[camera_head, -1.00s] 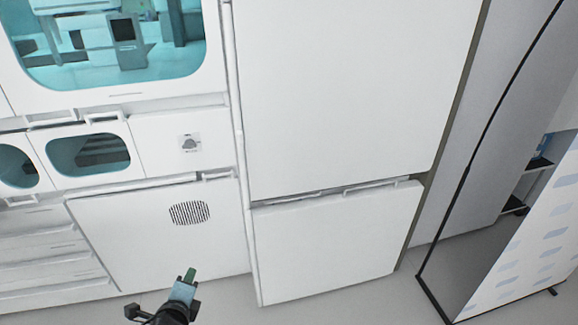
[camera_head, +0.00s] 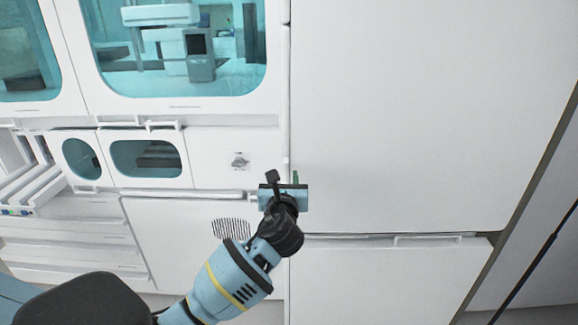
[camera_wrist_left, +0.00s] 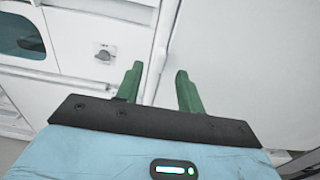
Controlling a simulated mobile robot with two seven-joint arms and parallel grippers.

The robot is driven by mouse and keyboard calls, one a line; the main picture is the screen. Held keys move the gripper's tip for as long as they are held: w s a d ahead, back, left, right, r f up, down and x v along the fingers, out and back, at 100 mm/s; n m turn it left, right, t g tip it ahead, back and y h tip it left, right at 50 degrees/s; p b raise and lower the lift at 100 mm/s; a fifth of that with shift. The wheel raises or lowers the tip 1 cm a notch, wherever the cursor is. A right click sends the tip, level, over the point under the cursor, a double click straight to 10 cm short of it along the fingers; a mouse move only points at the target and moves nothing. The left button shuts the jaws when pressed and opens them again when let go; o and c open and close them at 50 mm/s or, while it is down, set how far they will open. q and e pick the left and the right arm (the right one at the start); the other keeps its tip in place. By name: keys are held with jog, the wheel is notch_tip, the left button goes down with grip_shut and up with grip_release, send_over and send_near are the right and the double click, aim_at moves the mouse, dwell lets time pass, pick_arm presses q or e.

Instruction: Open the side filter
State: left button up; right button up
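All these panels look closed. I cannot tell which one is the side filter. My left gripper (camera_head: 296,178) is in front of the seam left of the tall panel. In the left wrist view its two green fingers (camera_wrist_left: 158,85) are apart, with nothing between them. My right gripper is not in view.
A small panel with a rotary knob (camera_head: 239,160) is left of my left gripper. Windowed doors (camera_head: 180,50) and small oval windows (camera_head: 146,158) are further left. Open drawers (camera_head: 30,188) stick out at the far left. Grey floor shows at the lower right.

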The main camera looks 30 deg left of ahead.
aim_at(286, 165)
pick_arm(q)
jog(key=x, duration=0.6)
jog(key=shift+w, duration=0.25)
grip_shut()
